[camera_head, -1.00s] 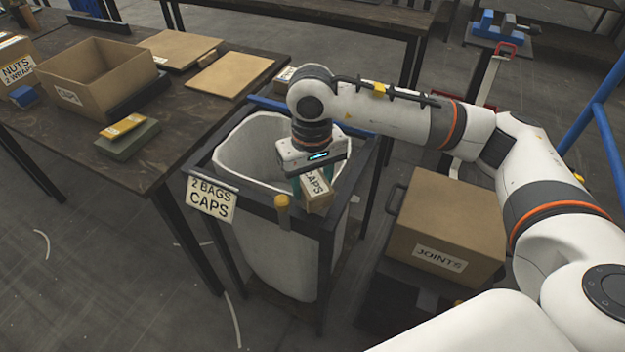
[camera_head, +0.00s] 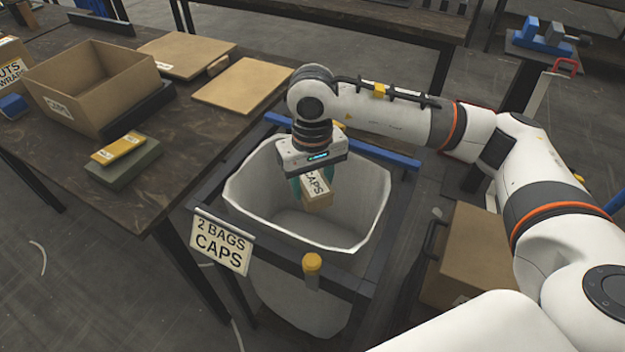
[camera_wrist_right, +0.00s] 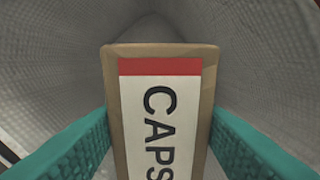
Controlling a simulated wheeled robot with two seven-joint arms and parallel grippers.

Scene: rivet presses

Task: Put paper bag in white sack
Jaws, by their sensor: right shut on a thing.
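The paper bag (camera_head: 318,191) is a small brown packet with a white CAPS label. My right gripper (camera_head: 312,185) is shut on it and holds it over the open mouth of the white sack (camera_head: 250,185). In the right wrist view the bag (camera_wrist_right: 160,110) stands between the two teal fingers, with its red-striped label facing the camera and the sack's pale woven wall (camera_wrist_right: 60,60) around it. The sack hangs open in a dark frame with a sign (camera_head: 222,245) reading 2 BAGS CAPS. My left gripper is not in view.
A dark table (camera_head: 190,115) at the left holds an open cardboard box (camera_head: 95,90), flat brown boards and a yellow packet (camera_head: 118,148). A cardboard box (camera_head: 470,250) stands right of the sack.

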